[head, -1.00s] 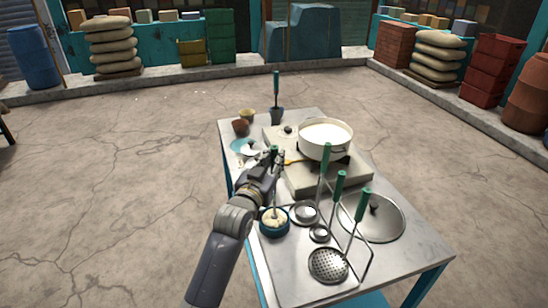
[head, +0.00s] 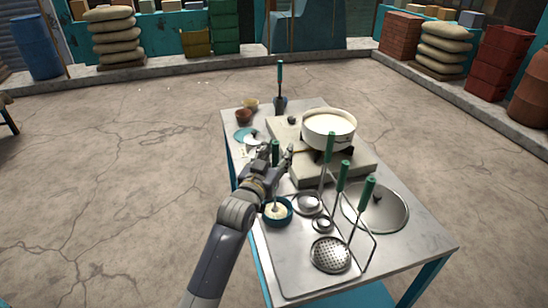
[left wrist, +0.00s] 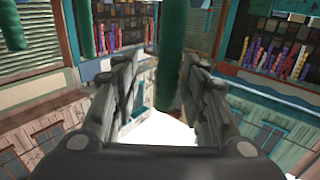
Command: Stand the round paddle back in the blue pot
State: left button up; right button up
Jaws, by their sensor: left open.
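The blue pot (head: 289,216) is a small teal-blue bowl with pale contents, near the left edge of the table. A thin rod stands up from it, and above it a green handle (head: 275,148) shows between my fingers. This looks like the round paddle standing in the pot; its round end is hidden. My left gripper (head: 277,156) is open, with its fingers on either side of the handle. In the left wrist view a green handle (left wrist: 170,50) rises between the spread fingers (left wrist: 160,82). My right gripper is not in view.
Strainers and ladles with upright green handles (head: 342,176) stand right of the pot on a wire rack. A white milk pan (head: 328,130) sits on the stove.

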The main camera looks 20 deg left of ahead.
pick_arm(q)
jog(key=s, duration=1.2)
jog(key=shift+a, duration=0.4)
jog(key=shift+r, duration=0.1)
jog(key=s+p, duration=0.1)
jog(key=s, duration=0.8)
jog(key=shift+a, duration=0.25)
